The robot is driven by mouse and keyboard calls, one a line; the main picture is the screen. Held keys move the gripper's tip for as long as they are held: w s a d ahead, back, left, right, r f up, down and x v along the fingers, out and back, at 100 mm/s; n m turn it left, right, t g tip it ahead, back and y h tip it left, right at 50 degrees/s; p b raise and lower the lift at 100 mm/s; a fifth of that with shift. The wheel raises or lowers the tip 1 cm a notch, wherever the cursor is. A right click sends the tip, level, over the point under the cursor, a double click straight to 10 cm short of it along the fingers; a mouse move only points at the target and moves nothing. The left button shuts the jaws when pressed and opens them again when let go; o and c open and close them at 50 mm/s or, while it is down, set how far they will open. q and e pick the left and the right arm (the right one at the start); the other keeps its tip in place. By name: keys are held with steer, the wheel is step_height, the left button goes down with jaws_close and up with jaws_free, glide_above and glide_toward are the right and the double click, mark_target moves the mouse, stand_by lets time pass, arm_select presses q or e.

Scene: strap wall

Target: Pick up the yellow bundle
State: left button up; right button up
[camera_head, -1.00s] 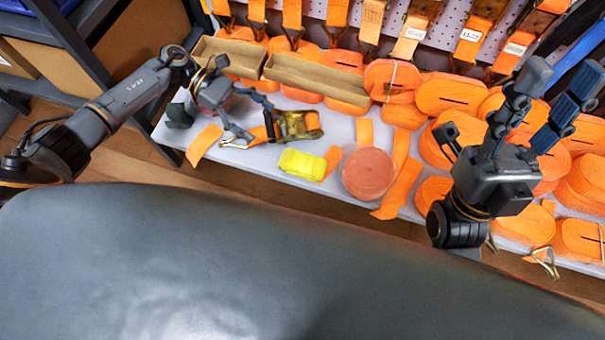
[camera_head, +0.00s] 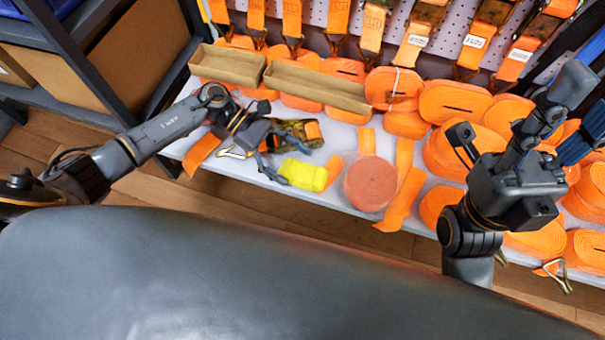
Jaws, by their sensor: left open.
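The yellow bundle (camera_head: 305,175) lies on the pale shelf, just left of a round orange-pink roll. My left gripper (camera_head: 299,162) is open beside it. One finger reaches down close to the bundle's left end and the other extends over the area behind it. I cannot tell whether the near finger touches the bundle. My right gripper (camera_head: 586,102) is raised at the right with its fingers apart, pointing up, and I see nothing held in it.
The orange-pink roll (camera_head: 370,183) and loose orange straps (camera_head: 402,200) lie right of the bundle. A ratchet buckle (camera_head: 300,133) lies behind it. Cardboard trays (camera_head: 318,86) and orange rolls (camera_head: 455,101) fill the back. The shelf's front edge is close to the bundle.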

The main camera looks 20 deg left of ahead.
mark_target(303, 175)
arm_select(q)
steer(key=shift+x, duration=1.15)
steer(key=c, duration=1.3)
steer(key=shift+c, duration=0.2)
